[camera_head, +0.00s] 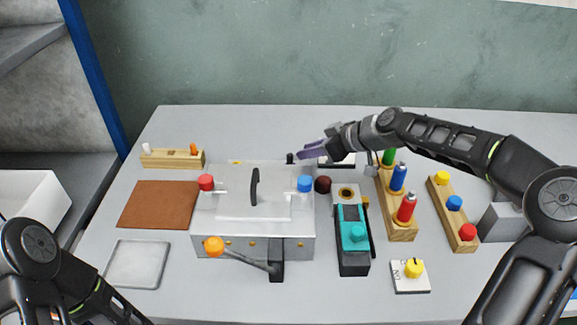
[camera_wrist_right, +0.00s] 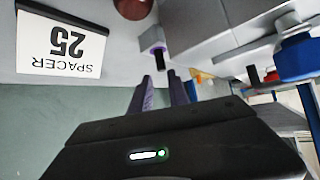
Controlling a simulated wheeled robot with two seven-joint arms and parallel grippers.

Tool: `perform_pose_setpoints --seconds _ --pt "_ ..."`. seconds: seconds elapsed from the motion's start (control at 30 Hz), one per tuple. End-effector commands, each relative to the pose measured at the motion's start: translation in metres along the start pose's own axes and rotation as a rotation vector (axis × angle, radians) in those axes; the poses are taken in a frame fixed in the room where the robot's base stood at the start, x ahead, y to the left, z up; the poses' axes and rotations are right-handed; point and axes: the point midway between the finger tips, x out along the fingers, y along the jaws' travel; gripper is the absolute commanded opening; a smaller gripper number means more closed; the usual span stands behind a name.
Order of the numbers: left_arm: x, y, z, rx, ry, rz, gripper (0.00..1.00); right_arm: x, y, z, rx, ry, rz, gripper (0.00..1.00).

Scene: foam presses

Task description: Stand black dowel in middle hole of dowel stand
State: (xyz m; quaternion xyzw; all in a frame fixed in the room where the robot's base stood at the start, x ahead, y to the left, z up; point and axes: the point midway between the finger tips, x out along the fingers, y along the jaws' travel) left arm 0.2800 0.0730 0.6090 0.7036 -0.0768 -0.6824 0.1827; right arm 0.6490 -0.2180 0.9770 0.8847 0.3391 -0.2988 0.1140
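The dowel stand (camera_head: 160,160) is a long wooden block at the back left of the table in the head view. A white dowel (camera_head: 146,147) stands at its left end and an orange dowel (camera_head: 194,148) toward its right; no dowel shows between them. A small black piece, apparently the black dowel (camera_head: 290,158), is behind the metal press. My right gripper (camera_head: 308,152) has purple fingers, apart and empty, right of the black piece. My left gripper is not in view.
A SPACER 25 card (camera_wrist_right: 58,45) is near my right gripper. Wooden peg racks (camera_head: 402,231) stand on the right. A brown mat (camera_head: 155,204) lies front of the dowel stand.

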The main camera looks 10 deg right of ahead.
Motion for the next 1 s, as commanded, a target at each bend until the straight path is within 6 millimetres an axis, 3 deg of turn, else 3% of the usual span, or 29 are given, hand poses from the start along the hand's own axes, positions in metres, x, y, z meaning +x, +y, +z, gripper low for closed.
perform_pose_setpoints --seconds 0.3,0.57,1.0 --pt "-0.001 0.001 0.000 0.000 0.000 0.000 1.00 0.001 0.000 -0.001 0.000 0.000 -0.001 0.21" --pt "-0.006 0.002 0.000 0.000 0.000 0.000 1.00 0.024 -0.001 -0.001 -0.001 0.000 -0.002 0.21" --pt "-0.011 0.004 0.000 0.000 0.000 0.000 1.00 0.035 -0.002 -0.001 0.002 0.001 -0.003 0.21"
